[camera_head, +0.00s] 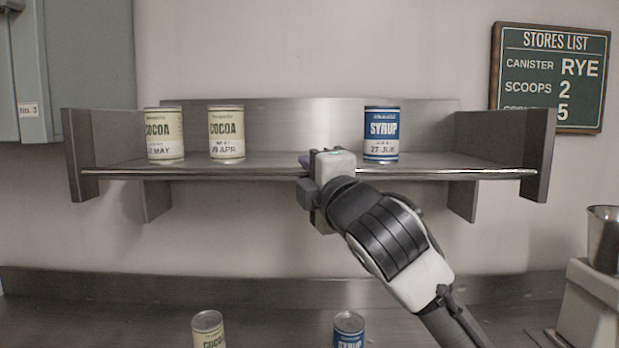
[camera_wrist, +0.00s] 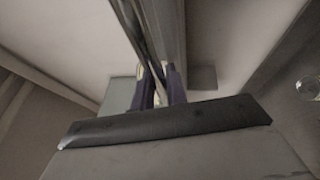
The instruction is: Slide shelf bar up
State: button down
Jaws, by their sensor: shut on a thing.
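The shelf bar (camera_head: 450,173) is a thin, shiny rail along the front edge of the steel wall shelf (camera_head: 300,112), low at shelf-board level between the two end brackets. My gripper (camera_head: 306,162) is at the middle of the bar and shut on it. In the wrist view my gripper (camera_wrist: 161,88) shows two dark purple fingers on either side of the bar (camera_wrist: 138,30), which runs away upward in the picture. My gripper's body hides the middle stretch of the bar in the head view.
Two cocoa cans (camera_head: 164,135) (camera_head: 226,133) stand on the shelf at left, and a blue syrup can (camera_head: 381,134) stands right of my gripper. Another cocoa can (camera_head: 208,326) and syrup can (camera_head: 348,328) stand on the counter below. A stores list board (camera_head: 551,78) hangs at right.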

notch_tip(320, 180, up, 6)
jog(key=p, duration=0.3)
jog(key=shift+r, duration=0.15)
jog(key=c, duration=1.4)
grip_release()
jog(key=shift+s+f, duration=0.1)
jog(key=shift+f, duration=0.1)
jog(key=shift+s+d+f+b, duration=0.1)
jog(key=shift+s+d+b, duration=0.15)
jog(key=shift+b, duration=0.2)
jog(key=b+v, duration=0.4)
jog(key=v, duration=0.9)
jog(key=shift+s, duration=0.1)
